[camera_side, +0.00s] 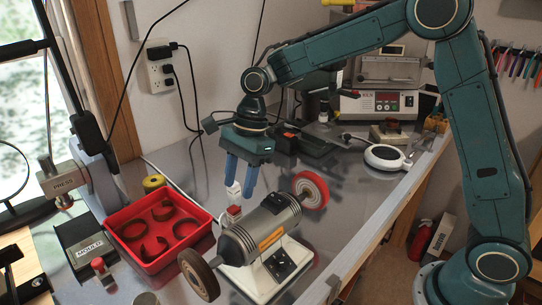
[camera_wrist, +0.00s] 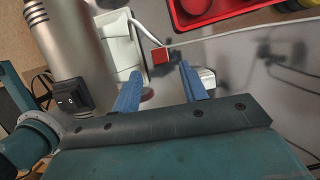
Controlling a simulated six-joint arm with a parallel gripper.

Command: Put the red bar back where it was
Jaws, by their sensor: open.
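A small red block (camera_side: 234,211), which I take to be the red bar, shows just below my gripper (camera_side: 239,188) in the side view, beside the bench grinder's grey body. In the wrist view the red block (camera_wrist: 160,57) appears in line with the gap between the blue fingertips of my gripper (camera_wrist: 160,70). The fingers are apart and nothing is held. The fingertips seem to be above the block; I cannot tell the exact height. A whitish block (camera_side: 232,190) shows by the fingertips, and a pale metal block (camera_wrist: 207,77) lies right of the right finger.
The bench grinder (camera_side: 262,228) stands on a white base close to the gripper, its wheels at both ends. A red tray (camera_side: 128,212) with several curved dark pieces lies to the left. A dark MOULD block (camera_side: 85,242) and a red-topped piece (camera_side: 98,264) are further left.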

